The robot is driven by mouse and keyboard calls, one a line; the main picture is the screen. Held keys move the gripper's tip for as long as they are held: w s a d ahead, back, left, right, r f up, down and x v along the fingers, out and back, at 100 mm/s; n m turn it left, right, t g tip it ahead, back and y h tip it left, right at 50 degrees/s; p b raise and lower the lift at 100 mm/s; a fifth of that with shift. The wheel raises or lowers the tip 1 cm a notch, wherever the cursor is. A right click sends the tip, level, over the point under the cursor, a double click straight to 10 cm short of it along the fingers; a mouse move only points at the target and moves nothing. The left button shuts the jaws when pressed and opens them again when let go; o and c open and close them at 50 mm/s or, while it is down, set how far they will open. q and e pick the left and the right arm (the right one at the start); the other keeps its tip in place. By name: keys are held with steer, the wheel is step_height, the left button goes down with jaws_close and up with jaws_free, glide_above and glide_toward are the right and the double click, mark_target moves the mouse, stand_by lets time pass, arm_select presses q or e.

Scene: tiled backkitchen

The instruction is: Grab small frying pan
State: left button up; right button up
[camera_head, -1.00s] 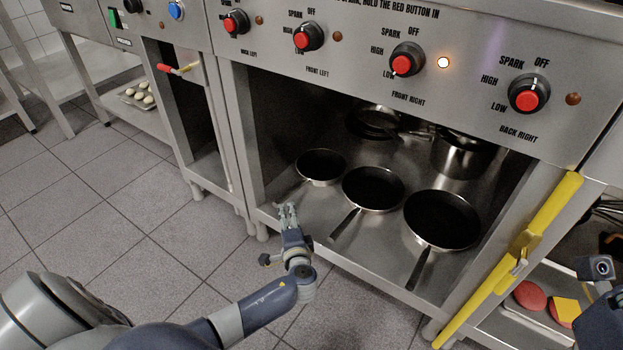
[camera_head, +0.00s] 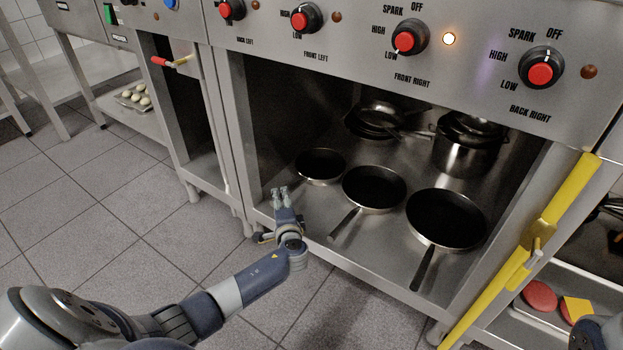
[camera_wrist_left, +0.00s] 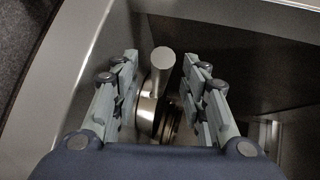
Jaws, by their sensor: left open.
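The small frying pan (camera_head: 320,166), black inside with a thin bright rim, is the leftmost of three pans at the front of the steel shelf under the stove. My left gripper (camera_head: 281,191) is open at the shelf's front edge, just left of and in front of this pan. It covers the pan's handle in the head view. In the left wrist view, a round-ended metal handle (camera_wrist_left: 163,62) shows between the open fingers of my left gripper (camera_wrist_left: 160,72), apart from both. It appears to be this pan's handle. My right gripper is not in view.
A medium pan (camera_head: 374,188) and a large pan (camera_head: 446,218) stand to the right, handles towards the front. Pots (camera_head: 466,152) and another pan (camera_head: 380,115) are behind. The cabinet's left wall is close to my left gripper.

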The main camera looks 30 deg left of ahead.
arm_select(q)
jaws_close()
steer(key=shift+r, duration=0.15)
steer(key=shift+r, duration=0.1)
